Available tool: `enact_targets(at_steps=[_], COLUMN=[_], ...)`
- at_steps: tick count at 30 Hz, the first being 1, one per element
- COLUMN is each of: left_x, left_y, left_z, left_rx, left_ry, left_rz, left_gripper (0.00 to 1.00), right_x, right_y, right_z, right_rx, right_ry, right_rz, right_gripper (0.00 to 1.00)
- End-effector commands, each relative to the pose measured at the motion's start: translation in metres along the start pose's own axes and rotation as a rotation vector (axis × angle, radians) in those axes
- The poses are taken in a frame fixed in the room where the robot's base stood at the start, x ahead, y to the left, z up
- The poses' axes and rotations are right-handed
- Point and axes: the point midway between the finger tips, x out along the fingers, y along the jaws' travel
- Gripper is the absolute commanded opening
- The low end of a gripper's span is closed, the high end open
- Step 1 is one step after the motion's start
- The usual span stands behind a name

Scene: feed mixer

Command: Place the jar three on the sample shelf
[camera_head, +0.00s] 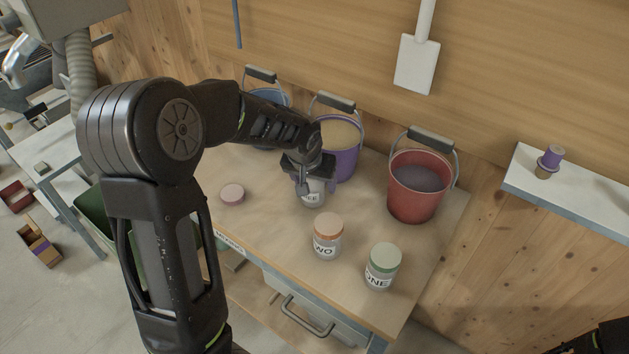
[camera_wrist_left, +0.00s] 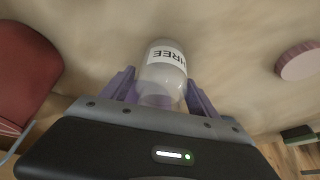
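Jar three (camera_head: 313,197) is a clear jar with a white THREE label at the back middle of the workbench. It has no lid on in the left wrist view (camera_wrist_left: 163,75). My left gripper (camera_head: 315,187) reaches down over it, with a purple finger against each side; the fingers (camera_wrist_left: 162,92) appear shut on the jar. I cannot tell whether it is lifted off the bench. A wall shelf (camera_head: 575,200) is at the right; no sample shelf label is readable. My right gripper is not in view, only a dark arm part at the bottom right.
A pink lid (camera_head: 232,194) lies left. A purple bucket (camera_head: 342,148), a red bucket (camera_head: 417,188) and a blue bucket (camera_head: 268,98) line the back. A purple-topped item (camera_head: 550,161) sits on the wall shelf.

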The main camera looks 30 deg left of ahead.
Motion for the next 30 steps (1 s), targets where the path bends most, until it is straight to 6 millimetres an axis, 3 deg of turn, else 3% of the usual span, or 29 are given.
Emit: enact_targets(at_steps=[14, 20, 30], left_x=[-0.007, -0.037, -0.105], left_y=[0.000, 0.000, 0.000], left_z=[-0.002, -0.002, -0.002], left_rx=[0.000, 0.000, -0.001], left_ry=[0.002, 0.006, 0.004], left_rz=[0.001, 0.002, 0.001], left_gripper=[0.76, 0.76, 0.76], right_x=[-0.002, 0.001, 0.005], right_y=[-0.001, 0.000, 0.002], right_z=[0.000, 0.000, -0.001], right_rx=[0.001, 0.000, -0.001], right_ry=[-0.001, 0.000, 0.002], right_rz=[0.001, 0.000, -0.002], right_gripper=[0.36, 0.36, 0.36])
